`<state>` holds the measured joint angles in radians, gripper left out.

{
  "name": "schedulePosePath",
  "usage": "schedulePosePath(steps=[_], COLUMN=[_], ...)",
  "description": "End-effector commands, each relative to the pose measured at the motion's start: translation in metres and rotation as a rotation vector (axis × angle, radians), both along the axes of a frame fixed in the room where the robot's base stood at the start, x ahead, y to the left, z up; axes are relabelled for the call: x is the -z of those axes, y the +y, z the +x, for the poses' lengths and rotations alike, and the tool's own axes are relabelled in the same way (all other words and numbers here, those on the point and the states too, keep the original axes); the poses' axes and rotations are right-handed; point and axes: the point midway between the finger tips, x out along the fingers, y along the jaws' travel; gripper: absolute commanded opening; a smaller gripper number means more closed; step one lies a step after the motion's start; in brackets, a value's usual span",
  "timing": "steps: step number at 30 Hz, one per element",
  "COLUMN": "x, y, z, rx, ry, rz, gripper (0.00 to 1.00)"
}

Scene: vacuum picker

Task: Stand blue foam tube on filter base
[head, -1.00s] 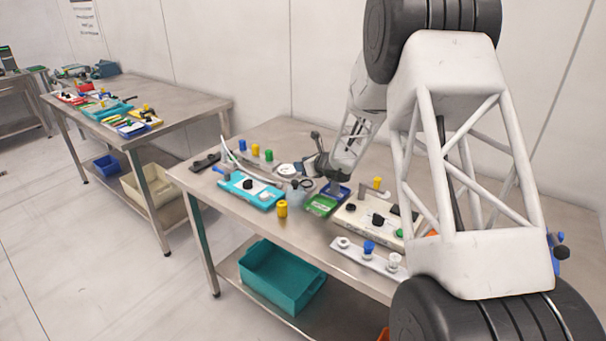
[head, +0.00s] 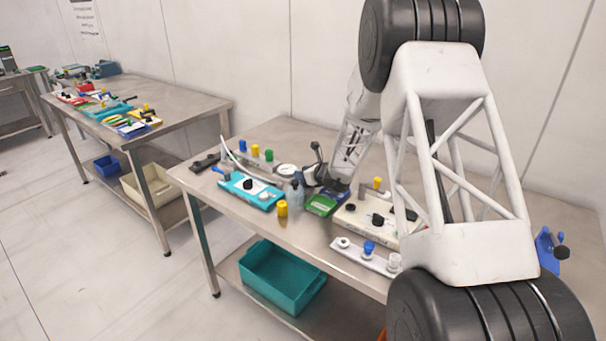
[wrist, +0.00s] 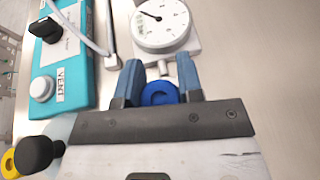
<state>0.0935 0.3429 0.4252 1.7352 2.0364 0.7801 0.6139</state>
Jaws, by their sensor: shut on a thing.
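In the wrist view, a round blue piece with a darker blue centre, which looks like the blue foam tube (wrist: 159,93) seen end-on, sits between the two blue-grey fingers of my gripper (wrist: 158,84). The gripper is shut on it. The tube's lower part is hidden by the gripper body. In the head view my gripper (head: 311,180) is low over the bench beside the white dial gauge; the held tube cannot be made out there. I cannot tell for sure which thing is the filter base.
A white dial gauge (wrist: 165,22) lies just beyond the fingers. A teal VENT panel (wrist: 62,75) is at left. In the head view, blue (head: 242,146), yellow and green cylinders stand behind. A green-and-blue tray (head: 322,206), cream unit (head: 352,222) and white rack (head: 352,253) stand nearer right.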

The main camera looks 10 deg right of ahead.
Motion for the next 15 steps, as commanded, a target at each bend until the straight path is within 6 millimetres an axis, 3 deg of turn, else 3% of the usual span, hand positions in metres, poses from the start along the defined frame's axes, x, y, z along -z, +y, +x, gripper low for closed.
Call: schedulePosePath(steps=[1,2,6,15], x=[0.0016,0.0018,0.0014,0.001], y=[0.0001,0.0,0.0,0.0], z=[-0.0001,-0.0001,0.0,0.0], rx=[0.0,0.0,0.0,0.0], ry=[0.0,0.0,0.0,0.0], rz=[0.0,0.0,0.0,0.0], gripper=[0.12,0.35,0.57,0.59])
